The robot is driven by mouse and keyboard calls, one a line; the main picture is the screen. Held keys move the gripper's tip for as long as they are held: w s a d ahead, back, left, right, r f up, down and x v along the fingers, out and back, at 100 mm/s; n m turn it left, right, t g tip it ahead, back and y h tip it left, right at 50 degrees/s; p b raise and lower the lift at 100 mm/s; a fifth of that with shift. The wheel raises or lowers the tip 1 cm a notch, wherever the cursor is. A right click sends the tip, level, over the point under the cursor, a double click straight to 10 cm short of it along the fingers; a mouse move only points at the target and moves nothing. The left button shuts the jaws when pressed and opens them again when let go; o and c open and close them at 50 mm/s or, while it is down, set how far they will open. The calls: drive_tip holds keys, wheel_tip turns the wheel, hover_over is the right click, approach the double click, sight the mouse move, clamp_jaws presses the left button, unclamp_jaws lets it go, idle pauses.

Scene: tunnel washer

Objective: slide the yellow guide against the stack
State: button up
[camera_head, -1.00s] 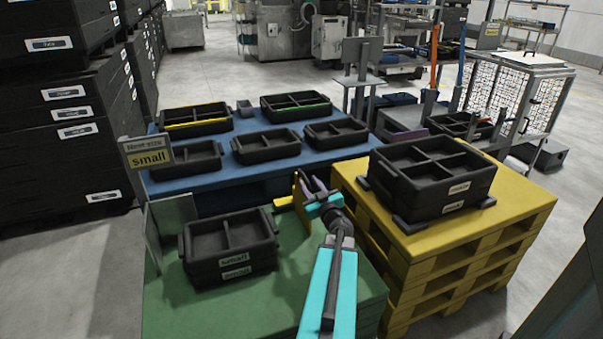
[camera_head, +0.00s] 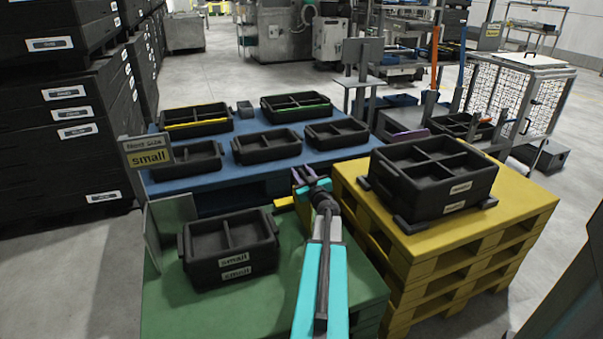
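The yellow guide (camera_head: 285,203) shows as a small piece at the back edge of the green table, just right of the stack's far right corner. My gripper covers part of it, and I cannot tell whether the guide touches the stack. The stack (camera_head: 231,250) is two black divided trays labelled "small", one on the other, on the green table (camera_head: 200,313). My gripper (camera_head: 305,176) is at the guide's right end, pointing away. Its dark and purple fingers look apart, with no object clearly held between them.
A grey upright plate (camera_head: 172,226) stands left of the stack, by a "small" sign (camera_head: 149,156). A blue table (camera_head: 215,180) with several black trays lies behind. A yellow pallet stack (camera_head: 437,238) with black trays (camera_head: 433,181) stands close on the right.

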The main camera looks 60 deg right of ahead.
drive_tip(key=shift+w, duration=0.1)
clamp_jaws()
idle(0.5)
